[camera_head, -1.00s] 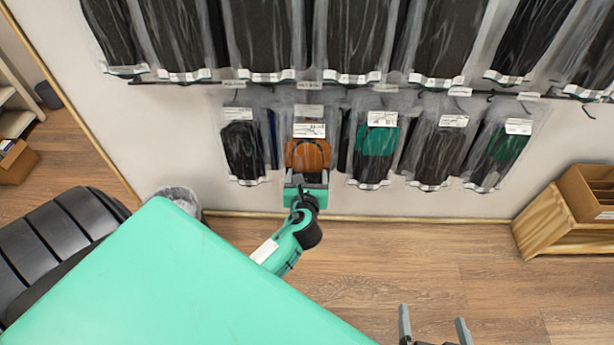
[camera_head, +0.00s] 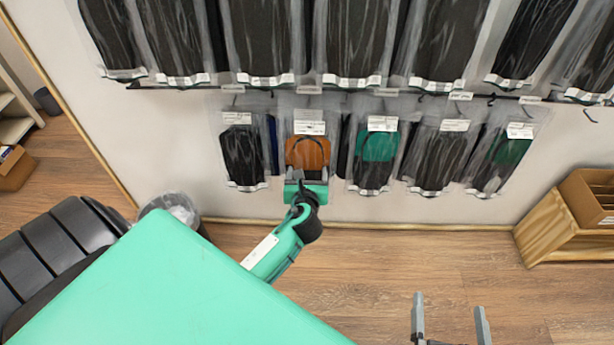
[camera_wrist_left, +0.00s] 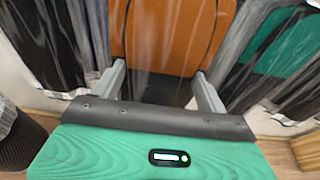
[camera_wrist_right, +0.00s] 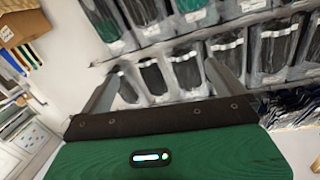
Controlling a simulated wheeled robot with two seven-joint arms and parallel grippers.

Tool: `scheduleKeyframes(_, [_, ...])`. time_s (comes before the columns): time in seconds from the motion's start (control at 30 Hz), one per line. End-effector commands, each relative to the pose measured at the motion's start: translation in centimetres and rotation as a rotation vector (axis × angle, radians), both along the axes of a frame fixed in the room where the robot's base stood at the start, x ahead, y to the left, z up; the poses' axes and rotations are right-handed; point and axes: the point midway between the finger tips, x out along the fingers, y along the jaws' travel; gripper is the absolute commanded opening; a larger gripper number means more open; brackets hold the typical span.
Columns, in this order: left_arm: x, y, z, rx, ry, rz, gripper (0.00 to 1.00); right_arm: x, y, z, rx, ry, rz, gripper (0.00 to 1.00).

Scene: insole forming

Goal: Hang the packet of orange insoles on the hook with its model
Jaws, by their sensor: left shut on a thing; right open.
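The packet of orange insoles (camera_head: 308,152) is a clear bag with a white label at its top. It is upright against the wall in the lower row, between a black packet and a green packet. My left gripper (camera_head: 306,178) is shut on its lower end. In the left wrist view the orange packet (camera_wrist_left: 170,40) fills the space between and beyond the fingers. The hook behind the packet's top is hidden, so I cannot tell whether the packet hangs on it. My right gripper (camera_head: 450,325) is open and empty, low at the front right, away from the packets.
Black packets (camera_head: 243,152) and green-topped packets (camera_head: 377,150) hang close on both sides. An upper row of large black packets (camera_head: 355,40) hangs above. A bare hook (camera_head: 590,112) shows at the right. A wooden shelf (camera_head: 560,225) and a bin (camera_head: 170,205) stand below.

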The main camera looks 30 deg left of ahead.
Motion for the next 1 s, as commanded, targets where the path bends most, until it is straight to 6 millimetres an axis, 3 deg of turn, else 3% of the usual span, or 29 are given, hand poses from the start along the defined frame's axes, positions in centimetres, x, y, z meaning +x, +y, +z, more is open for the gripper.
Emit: scheduleKeyframes(1.0, [1.6,1.0,-0.2,0.001,-0.002,0.000,0.51,1.7,-1.3,4.4,0.055,-0.231,-0.049,1.00])
